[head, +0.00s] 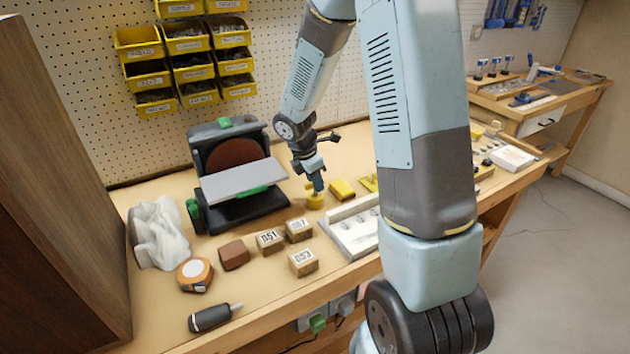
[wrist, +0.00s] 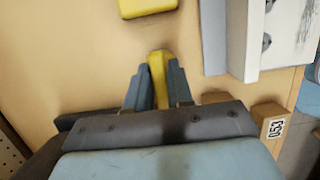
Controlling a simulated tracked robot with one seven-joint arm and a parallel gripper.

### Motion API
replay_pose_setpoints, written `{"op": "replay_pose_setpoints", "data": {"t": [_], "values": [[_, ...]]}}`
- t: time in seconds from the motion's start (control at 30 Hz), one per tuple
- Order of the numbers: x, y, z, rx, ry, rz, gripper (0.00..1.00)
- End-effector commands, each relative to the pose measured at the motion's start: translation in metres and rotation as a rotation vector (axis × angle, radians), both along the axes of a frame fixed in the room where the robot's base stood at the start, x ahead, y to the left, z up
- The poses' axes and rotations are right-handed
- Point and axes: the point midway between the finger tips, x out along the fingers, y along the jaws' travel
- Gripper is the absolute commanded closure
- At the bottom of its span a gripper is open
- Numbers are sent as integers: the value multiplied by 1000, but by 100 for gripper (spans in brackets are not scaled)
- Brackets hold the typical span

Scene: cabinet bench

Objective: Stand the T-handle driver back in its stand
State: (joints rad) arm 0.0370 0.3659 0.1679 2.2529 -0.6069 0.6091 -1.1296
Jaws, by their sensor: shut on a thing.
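My gripper (head: 316,191) reaches down to the bench in the head view, between the sander and the white slab. Its fingers are closed on a yellow piece (head: 316,201), which looks like the T-handle driver's handle. In the wrist view my gripper (wrist: 158,90) has this narrow yellow piece (wrist: 157,66) between its two fingers. The driver's shaft is hidden, and I cannot tell whether it touches the bench. I cannot clearly make out the stand; a pale slab with dark round spots (head: 350,238) lies right of the gripper, and its edge shows in the wrist view (wrist: 253,45).
A yellow block (head: 342,190) lies just beyond the gripper. A disc sander (head: 237,180) stands to the left. Numbered wooden blocks (head: 303,262), a tape measure (head: 195,274) and a dark-handled tool (head: 213,318) lie nearer. Yellow bins (head: 148,77) hang behind.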

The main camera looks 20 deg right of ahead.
Motion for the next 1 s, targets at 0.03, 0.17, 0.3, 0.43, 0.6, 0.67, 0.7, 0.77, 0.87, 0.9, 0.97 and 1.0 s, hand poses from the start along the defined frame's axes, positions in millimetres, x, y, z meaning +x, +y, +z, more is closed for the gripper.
{"op": "replay_pose_setpoints", "data": {"t": [0.03,0.17,0.3,0.43,0.6,0.67,0.7,0.77,0.87,0.9,0.97,1.0], "values": [[0,0,-1,0,0,0,100],[0,0,-1,0,0,0,100],[0,0,-1,0,0,0,68],[0,0,-1,0,0,0,56],[0,0,-1,0,0,0,49],[0,0,-1,0,0,0,49],[0,0,-1,0,0,1,46],[0,0,-1,0,0,1,40],[0,0,-1,0,0,1,36],[0,0,-1,0,0,1,36],[0,0,-1,0,0,1,36],[0,0,-1,0,0,0,36]]}}
